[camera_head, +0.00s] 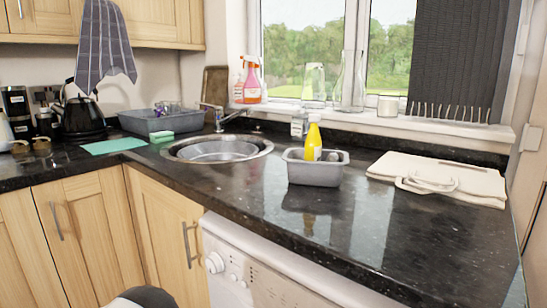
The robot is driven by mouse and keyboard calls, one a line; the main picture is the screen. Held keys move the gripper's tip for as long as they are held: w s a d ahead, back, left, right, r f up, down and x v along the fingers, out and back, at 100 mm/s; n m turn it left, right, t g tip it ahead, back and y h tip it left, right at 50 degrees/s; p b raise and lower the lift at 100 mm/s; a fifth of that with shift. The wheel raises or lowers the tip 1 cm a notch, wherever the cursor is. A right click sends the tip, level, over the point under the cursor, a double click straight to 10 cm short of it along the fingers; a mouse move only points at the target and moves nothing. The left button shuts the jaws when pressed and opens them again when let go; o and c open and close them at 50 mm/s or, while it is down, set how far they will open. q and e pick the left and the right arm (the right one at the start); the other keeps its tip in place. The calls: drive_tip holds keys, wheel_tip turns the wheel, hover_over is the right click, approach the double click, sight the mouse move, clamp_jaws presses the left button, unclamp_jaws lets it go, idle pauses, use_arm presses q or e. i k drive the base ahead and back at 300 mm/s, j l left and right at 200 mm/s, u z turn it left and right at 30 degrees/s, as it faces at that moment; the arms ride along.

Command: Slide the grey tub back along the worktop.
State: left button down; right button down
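A grey tub (314,174) stands upright on the black granite worktop (330,230), right of the round sink and some way back from the front edge. A yellow bottle (314,143) stands up out of it, with other small items beside it that I cannot make out. The tub's far side is partly hidden by what it holds. Neither of my grippers is in view; only a dark and white rounded part of mine shows at the bottom edge.
The metal sink (217,150) is left of the tub. A folded cream cloth bag (440,178) lies to its right. A clear bottle (299,125) stands behind it near the raised back edge. A second grey basin (150,123) sits at the far left. The front right worktop is clear.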

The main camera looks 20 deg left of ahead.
sight(300, 171)
drive_tip(key=j+z, duration=0.25)
drive_tip(key=j, duration=0.4)
drive_tip(key=j+z, duration=0.25)
drive_tip(key=j, duration=0.4)
drive_tip(key=k+j+z, duration=0.25)
drive_tip(key=j, duration=0.4)
drive_tip(key=i+l, duration=0.4)
drive_tip(key=i, duration=0.1)
